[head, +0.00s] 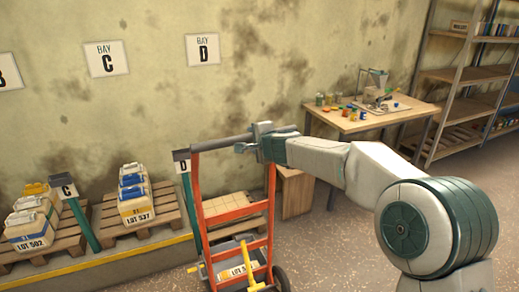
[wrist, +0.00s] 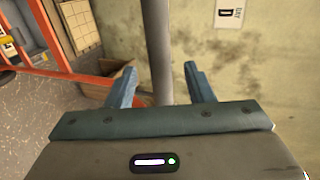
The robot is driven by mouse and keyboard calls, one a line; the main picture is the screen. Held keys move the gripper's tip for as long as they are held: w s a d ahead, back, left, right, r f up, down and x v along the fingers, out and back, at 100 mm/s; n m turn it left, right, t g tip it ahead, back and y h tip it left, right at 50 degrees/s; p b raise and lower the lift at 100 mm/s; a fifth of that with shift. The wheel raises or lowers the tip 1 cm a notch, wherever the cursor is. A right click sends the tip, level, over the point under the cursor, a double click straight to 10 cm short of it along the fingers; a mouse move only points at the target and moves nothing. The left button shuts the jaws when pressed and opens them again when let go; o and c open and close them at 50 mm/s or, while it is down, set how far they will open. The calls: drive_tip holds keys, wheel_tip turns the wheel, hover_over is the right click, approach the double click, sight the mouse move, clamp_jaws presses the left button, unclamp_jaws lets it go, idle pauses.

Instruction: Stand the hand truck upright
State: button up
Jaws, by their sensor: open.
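The hand truck (head: 235,214) has an orange-red ladder frame and a grey handle bar (head: 220,143) across its top. It stands in the middle of the head view, wheels low on the floor; its exact tilt is hard to judge. A yellow and white lot-marked case is partly visible behind its lower rungs. My gripper (head: 250,144) is at the right part of the handle bar. In the wrist view the bar (wrist: 158,40) runs between the two spread fingers of my gripper (wrist: 158,82), with gaps on both sides. The bar's near end is hidden behind the gripper body.
Pallets with lot-marked cases (head: 133,194) stand on a yellow-edged platform at left, with bay posts C (head: 76,212) and D (head: 186,185). A workbench (head: 372,120) and shelving (head: 462,75) are at the right back.

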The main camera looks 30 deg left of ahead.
drive_tip(key=shift+b+v, duration=0.55)
drive_tip(key=shift+v, duration=1.75)
